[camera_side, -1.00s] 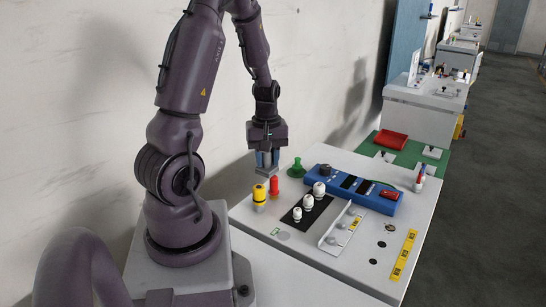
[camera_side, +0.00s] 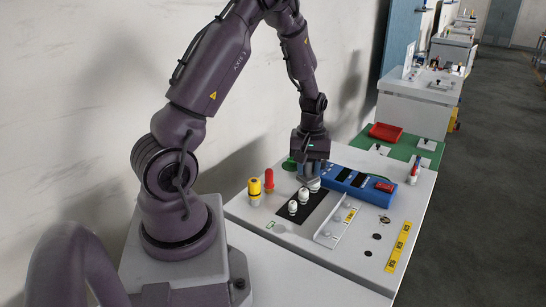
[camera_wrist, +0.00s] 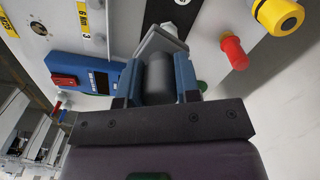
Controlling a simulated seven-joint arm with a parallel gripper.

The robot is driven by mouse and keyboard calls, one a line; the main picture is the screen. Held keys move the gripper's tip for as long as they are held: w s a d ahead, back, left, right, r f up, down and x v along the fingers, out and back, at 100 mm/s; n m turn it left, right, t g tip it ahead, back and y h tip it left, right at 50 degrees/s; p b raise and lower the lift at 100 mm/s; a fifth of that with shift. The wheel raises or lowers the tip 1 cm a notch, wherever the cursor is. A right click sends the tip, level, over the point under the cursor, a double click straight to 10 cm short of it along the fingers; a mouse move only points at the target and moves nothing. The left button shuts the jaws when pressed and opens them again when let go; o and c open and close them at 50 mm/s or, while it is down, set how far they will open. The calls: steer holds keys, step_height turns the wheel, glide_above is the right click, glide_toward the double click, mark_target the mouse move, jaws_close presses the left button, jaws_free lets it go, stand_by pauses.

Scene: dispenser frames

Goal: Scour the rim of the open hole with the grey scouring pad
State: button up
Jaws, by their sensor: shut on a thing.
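My gripper (camera_side: 309,175) is shut on the grey scouring pad (camera_side: 308,183), above the panel near the far end of a black strip. In the wrist view, my gripper's blue fingers (camera_wrist: 158,85) flank a dark grey cylindrical grip, with the light grey pad (camera_wrist: 158,42) beyond it. The open hole (camera_side: 385,219), a dark ring with a brownish rim, is in the panel to the right of the gripper and well apart from the pad. The hole also shows at the upper left of the wrist view (camera_wrist: 38,28). The pad's working face is hidden.
A blue device (camera_side: 352,184) lies close beside my gripper. White knobs (camera_side: 304,194) stand on the black strip below it. A white bracket (camera_side: 335,228) lies between strip and hole. Yellow (camera_side: 254,191) and red (camera_side: 269,181) posts stand left. Two black spots (camera_side: 377,236) lie near the hole.

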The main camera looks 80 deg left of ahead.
steer(key=w+d+m, duration=0.2)
steer(key=w+d, duration=0.2)
steer(key=w, duration=0.3)
steer(key=w+d+f+m, duration=0.1)
steer(key=w+d, duration=0.2)
steer(key=w, duration=0.4)
steer(key=w+d+m, duration=0.2)
steer(key=w+d, duration=0.2)
steer(key=w, duration=0.3)
steer(key=shift+s+a+f, duration=0.1)
steer(key=shift+a+f, duration=0.05)
steer(key=shift+f, duration=3.3)
steer(key=shift+s+a+f, duration=0.1)
steer(key=shift+a+f, duration=0.05)
steer(key=shift+f, duration=0.25)
steer(key=shift+s+a+f, duration=0.1)
steer(key=shift+a+f, duration=0.05)
steer(key=shift+f, duration=0.25)
steer(key=shift+c, duration=0.6)
steer(key=shift+s+a, duration=1.05)
steer(key=shift+s, duration=0.1)
steer(key=shift+w+d, duration=1.45)
step_height(320, 180, up, 8)
steer(key=shift+r, duration=0.2)
steer(key=shift+s+a, duration=0.1)
steer(key=shift+a, duration=0.05)
